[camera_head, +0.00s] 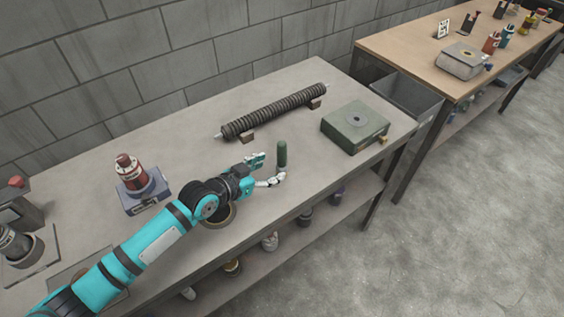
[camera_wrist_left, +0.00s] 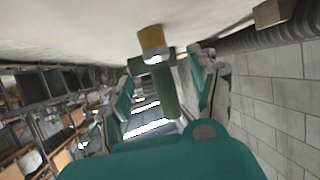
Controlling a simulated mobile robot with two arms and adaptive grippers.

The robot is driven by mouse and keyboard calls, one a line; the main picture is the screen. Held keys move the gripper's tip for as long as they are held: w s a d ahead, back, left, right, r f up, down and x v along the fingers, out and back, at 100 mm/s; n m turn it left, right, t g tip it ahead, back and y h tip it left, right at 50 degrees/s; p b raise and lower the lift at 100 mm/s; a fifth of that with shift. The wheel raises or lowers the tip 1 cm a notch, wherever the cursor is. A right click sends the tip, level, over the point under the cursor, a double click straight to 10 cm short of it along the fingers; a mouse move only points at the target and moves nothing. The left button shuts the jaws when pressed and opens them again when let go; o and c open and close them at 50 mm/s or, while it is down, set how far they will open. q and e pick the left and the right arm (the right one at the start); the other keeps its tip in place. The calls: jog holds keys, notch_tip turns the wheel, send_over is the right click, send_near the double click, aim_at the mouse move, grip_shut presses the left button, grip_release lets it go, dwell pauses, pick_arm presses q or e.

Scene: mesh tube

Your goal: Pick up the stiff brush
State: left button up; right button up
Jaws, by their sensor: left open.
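The stiff brush (camera_head: 282,152) appears as an upright dark green handle on the grey workbench, right of centre in the head view. In the left wrist view, which shows the bench at the top, the brush (camera_wrist_left: 165,85) has a green handle, a pale band and a yellow-tan end toward the bench. My left gripper (camera_head: 271,168) is open, with its fingertips close to the brush. In the wrist view the handle appears between the two fingers; I cannot tell whether either touches it. The lower end is partly hidden by a finger in the head view.
A ribbed dark tube (camera_head: 275,109) lies on small blocks behind the brush. A green box (camera_head: 354,127) stands to the right. A red-and-dark device (camera_head: 133,174) on a blue-grey base (camera_head: 146,199) stands left. A ring-shaped dish (camera_head: 222,218) lies beneath my left wrist.

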aim_at(278, 167)
pick_arm(q)
jog(key=shift+w+d+f, duration=0.2)
jog(key=shift+w+d, duration=0.1)
jog(key=shift+d, duration=0.1)
jog(key=shift+w+d+f, duration=0.1)
jog(key=shift+w+d, duration=0.15)
jog(key=x, duration=0.3)
jog(key=shift+w+d+f, duration=0.15)
jog(key=shift+f, duration=0.15)
jog(key=shift+w+d+f, duration=0.15)
jog(key=shift+w+d, duration=0.1)
jog(key=shift+d, duration=0.05)
jog(key=shift+a, duration=0.1)
grip_shut()
pick_arm(e)
jog(key=shift+w+r, duration=0.35)
jog(key=shift+w, duration=0.45)
